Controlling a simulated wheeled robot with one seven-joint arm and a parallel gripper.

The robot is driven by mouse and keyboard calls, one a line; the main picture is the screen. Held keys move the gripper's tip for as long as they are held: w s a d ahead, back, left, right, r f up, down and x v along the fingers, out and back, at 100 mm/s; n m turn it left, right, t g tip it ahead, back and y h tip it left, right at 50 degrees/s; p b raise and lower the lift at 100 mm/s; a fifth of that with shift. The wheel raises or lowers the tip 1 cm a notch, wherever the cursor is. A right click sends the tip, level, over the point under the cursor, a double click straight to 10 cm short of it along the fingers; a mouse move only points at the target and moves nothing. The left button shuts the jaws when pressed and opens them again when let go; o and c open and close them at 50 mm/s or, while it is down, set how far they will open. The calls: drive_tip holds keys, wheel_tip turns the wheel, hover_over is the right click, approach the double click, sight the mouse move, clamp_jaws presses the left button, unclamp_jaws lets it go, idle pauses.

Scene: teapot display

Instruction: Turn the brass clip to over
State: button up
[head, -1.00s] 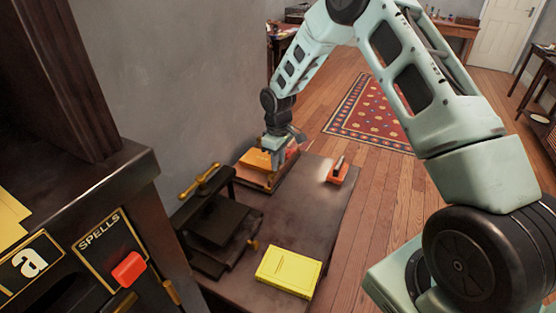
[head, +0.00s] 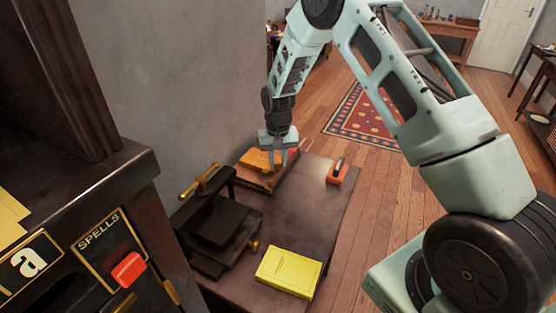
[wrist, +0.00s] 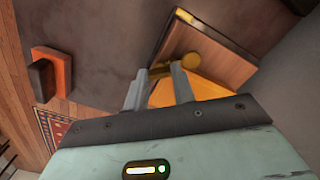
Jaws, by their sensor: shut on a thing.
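A black press with brass handles (head: 220,215) stands near the wall. A yellow book (head: 289,271) lies at the table's front. An orange block with a dark handle (head: 338,172) sits right of the board. The middle of the table (head: 300,215) is clear.

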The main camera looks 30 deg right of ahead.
drive_tip(key=m, duration=0.3)
drive_tip(key=shift+r+m, duration=0.1)
drive_tip(key=shift+m, duration=0.2)
drive_tip(key=shift+m+p, duration=0.6)
drive_tip(key=shift+m, duration=1.3)
drive_tip(key=o, duration=1)
wheel_tip(320, 180, up, 17)
drive_tip(key=shift+r+b, duration=0.15)
drive_tip(key=shift+b, duration=0.5)
